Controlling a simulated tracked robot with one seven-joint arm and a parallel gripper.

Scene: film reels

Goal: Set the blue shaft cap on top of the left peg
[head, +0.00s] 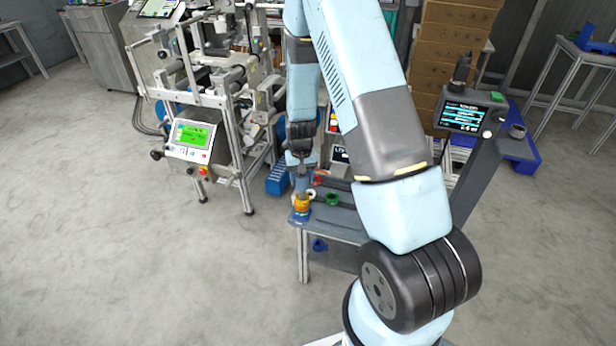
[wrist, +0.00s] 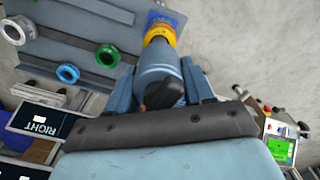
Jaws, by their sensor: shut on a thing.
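My gripper (wrist: 160,78) is shut on a blue-grey rounded cylinder with a dark knob, which I take as the blue shaft cap (wrist: 152,62). In the head view my gripper (head: 302,172) points down near the left end of a small grey table. Directly below it stands a yellow-orange ring or spool (head: 302,204) with blue at its base. It also shows beyond the cylinder in the wrist view (wrist: 160,32). I cannot tell whether the cylinder touches it. No left peg can be made out clearly.
The grey table (head: 345,228) also carries a green ring (head: 332,199). The wrist view shows a blue ring (wrist: 68,73) and a white ring (wrist: 16,30). A "RIGHT" sign (wrist: 38,122) is at lower left. A machine with a green screen (head: 192,134) stands left; open floor lies in front.

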